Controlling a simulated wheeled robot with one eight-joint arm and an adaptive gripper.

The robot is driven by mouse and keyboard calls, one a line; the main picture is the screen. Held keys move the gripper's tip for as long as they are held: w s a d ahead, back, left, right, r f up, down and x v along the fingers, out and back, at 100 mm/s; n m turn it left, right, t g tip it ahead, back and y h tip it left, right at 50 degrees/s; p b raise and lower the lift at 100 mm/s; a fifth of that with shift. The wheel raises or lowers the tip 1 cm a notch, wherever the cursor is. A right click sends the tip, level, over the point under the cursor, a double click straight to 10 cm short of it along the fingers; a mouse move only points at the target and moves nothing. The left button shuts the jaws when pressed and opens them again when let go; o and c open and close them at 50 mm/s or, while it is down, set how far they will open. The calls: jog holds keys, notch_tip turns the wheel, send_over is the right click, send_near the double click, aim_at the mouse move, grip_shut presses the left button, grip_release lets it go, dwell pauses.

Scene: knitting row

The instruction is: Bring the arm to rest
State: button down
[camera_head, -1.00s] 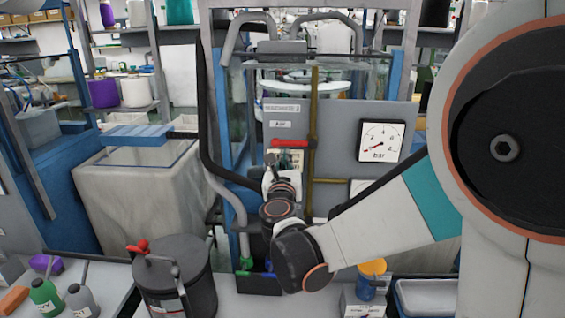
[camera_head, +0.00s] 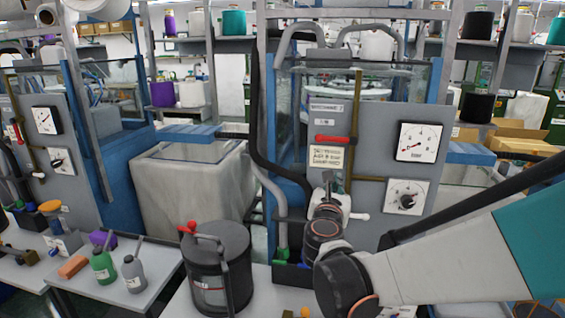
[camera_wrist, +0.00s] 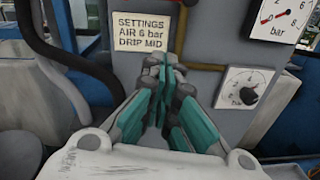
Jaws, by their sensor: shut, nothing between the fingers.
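My gripper (camera_wrist: 163,95) is shut and empty, its teal-padded fingers together in the wrist view. It points at the grey machine panel, just below a sign (camera_wrist: 143,31) reading "SETTINGS AIR 6 bar DRIP MID". In the head view my gripper (camera_head: 328,180) shows small at the end of my arm, in front of the panel (camera_head: 375,110). My arm reaches in from the right edge. From these views I cannot tell the exact gap between fingers and panel.
A pressure gauge (camera_head: 417,142), a dial (camera_head: 407,196) and a red-handled valve (camera_head: 333,140) are on the panel. A dark lidded pot (camera_head: 217,265) stands on the bench at front. Bottles (camera_head: 103,262) stand at left. Black hose (camera_head: 257,120) runs left of the panel.

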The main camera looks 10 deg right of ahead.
jog(key=s+d+f+m+g, duration=0.2)
jog(key=s+d+m+g, duration=0.1)
jog(key=s+m, duration=0.55)
jog(key=s+d+f+m+g, duration=0.2)
jog(key=s+d+m+g, duration=0.1)
jog(key=s+m, duration=0.5)
jog(key=s+a+f+m+g+y, duration=0.1)
jog(key=s+a+f+m+y, duration=0.2)
jog(key=s+m, duration=0.4)
jog(key=s+a+f+m+g+y, duration=0.2)
jog(key=s+a+f+m+y, duration=0.1)
jog(key=s+m, duration=0.3)
jog(key=shift+s+a+m+g, duration=0.3)
jog(key=shift+s+a+m, duration=0.1)
jog(key=shift+a, duration=0.3)
jog(key=shift+w, duration=0.1)
